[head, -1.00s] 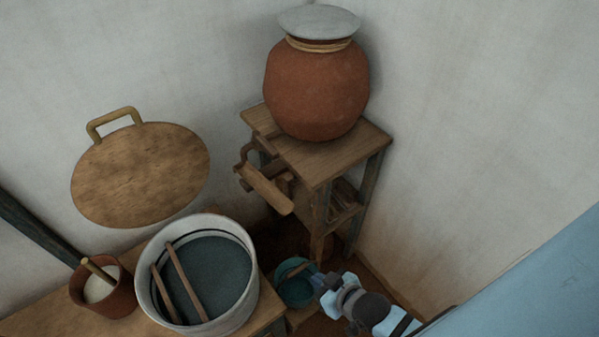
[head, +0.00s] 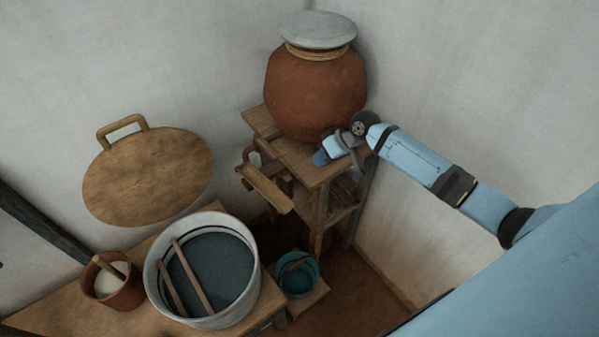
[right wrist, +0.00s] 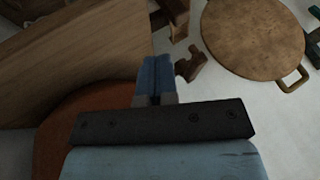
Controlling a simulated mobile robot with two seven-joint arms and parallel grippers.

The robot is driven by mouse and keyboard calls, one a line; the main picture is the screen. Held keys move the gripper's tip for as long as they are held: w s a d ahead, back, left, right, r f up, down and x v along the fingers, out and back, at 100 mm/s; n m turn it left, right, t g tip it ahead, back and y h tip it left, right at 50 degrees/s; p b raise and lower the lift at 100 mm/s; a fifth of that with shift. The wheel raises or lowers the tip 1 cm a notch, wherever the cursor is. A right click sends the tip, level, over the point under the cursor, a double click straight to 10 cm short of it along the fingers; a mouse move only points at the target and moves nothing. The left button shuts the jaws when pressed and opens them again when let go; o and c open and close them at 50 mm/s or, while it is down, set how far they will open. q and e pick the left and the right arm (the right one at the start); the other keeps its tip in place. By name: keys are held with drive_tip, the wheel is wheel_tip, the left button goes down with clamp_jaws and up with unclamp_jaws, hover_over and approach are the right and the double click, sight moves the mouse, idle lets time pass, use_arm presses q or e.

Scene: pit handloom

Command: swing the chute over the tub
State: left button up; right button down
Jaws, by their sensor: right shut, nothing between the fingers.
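The chute (head: 265,188) is a wooden trough on the left side of the wooden stand (head: 318,172), sloping down to the right. Its outer end is not above the tub. The tub (head: 154,291) is a round pale vessel with dark blue liquid, on the low bench left of and below the stand. My right gripper (head: 321,157) is shut and empty at the stand's top, just below the clay pot and right of the chute, apart from it. Its closed fingers show in the right wrist view (right wrist: 155,80). My left gripper is not in view.
A clay pot (head: 314,95) with a pale lid stands on the stand. Two sticks lie across the tub. A small clay pot (head: 118,293) stands to its left. A teal bucket (head: 297,281) sits low at right. A round wooden lid (head: 148,178) leans at the wall.

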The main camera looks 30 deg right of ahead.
sight(299, 175)
drive_tip(key=shift+w+a+f, duration=0.15)
drive_tip(key=shift+a+f, duration=0.1)
drive_tip(key=shift+f, duration=0.15)
drive_tip(key=b+x, duration=0.6)
drive_tip(key=x, duration=0.2)
drive_tip(key=shift+d, duration=0.1)
drive_tip(key=shift+w+a+f+b, duration=0.15)
drive_tip(key=shift+a+f+b, duration=0.2)
drive_tip(key=shift+b, duration=0.25)
drive_tip(key=shift+f, duration=0.1)
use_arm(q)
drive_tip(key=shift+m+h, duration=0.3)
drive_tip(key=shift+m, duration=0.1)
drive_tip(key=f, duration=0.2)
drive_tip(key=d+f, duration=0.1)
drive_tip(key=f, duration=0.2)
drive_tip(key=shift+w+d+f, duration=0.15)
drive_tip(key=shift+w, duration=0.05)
